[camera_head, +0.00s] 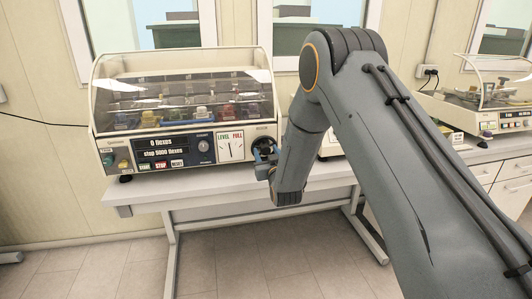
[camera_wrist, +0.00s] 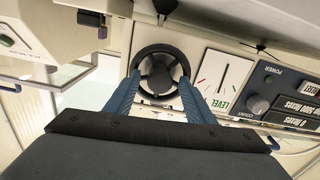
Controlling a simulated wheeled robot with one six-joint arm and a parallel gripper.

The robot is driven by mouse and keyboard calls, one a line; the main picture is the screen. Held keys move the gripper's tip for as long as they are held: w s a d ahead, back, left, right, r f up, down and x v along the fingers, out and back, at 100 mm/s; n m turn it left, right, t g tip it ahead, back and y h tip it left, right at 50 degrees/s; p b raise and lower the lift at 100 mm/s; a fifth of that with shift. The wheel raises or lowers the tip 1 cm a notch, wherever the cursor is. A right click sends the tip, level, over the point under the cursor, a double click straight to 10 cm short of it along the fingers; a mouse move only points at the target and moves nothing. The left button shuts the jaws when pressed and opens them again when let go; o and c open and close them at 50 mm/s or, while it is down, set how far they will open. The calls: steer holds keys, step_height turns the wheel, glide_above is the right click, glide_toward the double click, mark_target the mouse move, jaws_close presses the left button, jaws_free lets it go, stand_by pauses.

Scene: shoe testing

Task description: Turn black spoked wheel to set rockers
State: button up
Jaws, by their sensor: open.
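The black spoked wheel (camera_head: 263,143) is on the right front of the cream testing machine (camera_head: 120,140). In the wrist view, the wheel (camera_wrist: 159,72) faces me, with its dark rim, spokes and hub showing. My gripper (camera_wrist: 161,82) is open, its two blue fingers on either side of the wheel's lower part in that picture. I cannot tell whether they touch the rim. In the head view my gripper (camera_head: 268,160) is at the wheel, partly hidden by my arm. The rockers (camera_head: 190,112) sit under the clear cover with colored pieces on them.
A LEVEL/FULL gauge (camera_head: 230,147) is left of the wheel. The display (camera_head: 162,147) reads 0 flexes and stop 5000 flexes, above START, STOP and RESET buttons. Another machine (camera_head: 485,105) stands at the right. The bench edge (camera_head: 230,191) runs below the wheel.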

steer(key=c, duration=1.1)
steer(key=shift+o, duration=0.2)
steer(key=shift+m, duration=0.3)
steer(key=m+b, duration=0.3)
steer(key=shift+f+b, duration=0.15)
steer(key=shift+b, duration=0.15)
steer(key=m+b, duration=0.3)
steer(key=m, duration=0.1)
steer(key=m+b, duration=0.3)
steer(key=m, duration=0.1)
steer(key=shift+m+b, duration=1.55)
steer(key=shift+m, duration=0.65)
